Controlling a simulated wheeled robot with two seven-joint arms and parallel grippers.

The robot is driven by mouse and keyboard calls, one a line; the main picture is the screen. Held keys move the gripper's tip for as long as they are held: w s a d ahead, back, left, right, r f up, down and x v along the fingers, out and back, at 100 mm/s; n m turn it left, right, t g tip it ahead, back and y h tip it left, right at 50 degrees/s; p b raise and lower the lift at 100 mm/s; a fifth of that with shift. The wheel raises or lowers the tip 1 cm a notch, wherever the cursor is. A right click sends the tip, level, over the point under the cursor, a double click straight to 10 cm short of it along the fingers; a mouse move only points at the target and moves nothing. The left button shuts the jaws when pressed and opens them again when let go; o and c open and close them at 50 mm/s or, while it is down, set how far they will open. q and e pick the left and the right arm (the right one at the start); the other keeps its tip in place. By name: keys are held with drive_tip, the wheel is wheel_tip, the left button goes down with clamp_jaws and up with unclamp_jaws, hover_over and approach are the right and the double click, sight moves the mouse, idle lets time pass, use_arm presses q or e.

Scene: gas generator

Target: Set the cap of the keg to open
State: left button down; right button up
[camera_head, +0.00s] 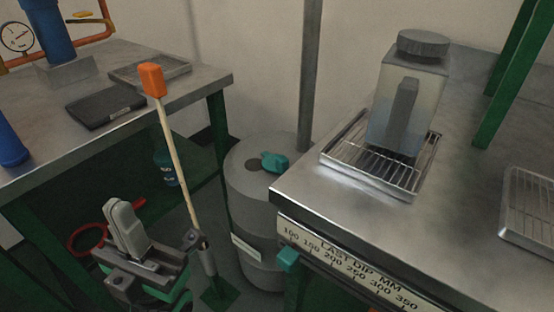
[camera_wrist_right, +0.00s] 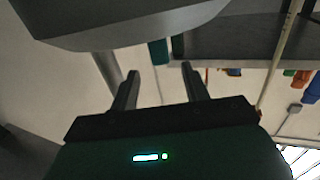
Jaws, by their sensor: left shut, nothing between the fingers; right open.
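The keg (camera_head: 262,215) is a grey drum standing on the floor between the two benches in the head view. I cannot tell whether the dark patch is an opening. The right bench hides part of the keg. My left gripper (camera_head: 121,212) is shut and empty at lower left, pointing up, well apart from the keg. My right gripper (camera_wrist_right: 160,75) shows only in the right wrist view, open with nothing between its fingers.
A stick with an orange top (camera_head: 152,80) stands in front of the keg, left of it. The right bench (camera_head: 300,195) overhangs the keg's side and carries a capped container (camera_head: 408,105) on a wire tray (camera_head: 340,160). A grey post (camera_head: 311,75) rises behind.

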sight(279, 158)
drive_tip(key=b+x, duration=0.2)
drive_tip(key=x, duration=0.7)
drive_tip(key=shift+w+a+b, duration=0.15)
drive_tip(key=shift+w+b, duration=0.1)
drive_tip(key=shift+b, duration=0.05)
clamp_jaws()
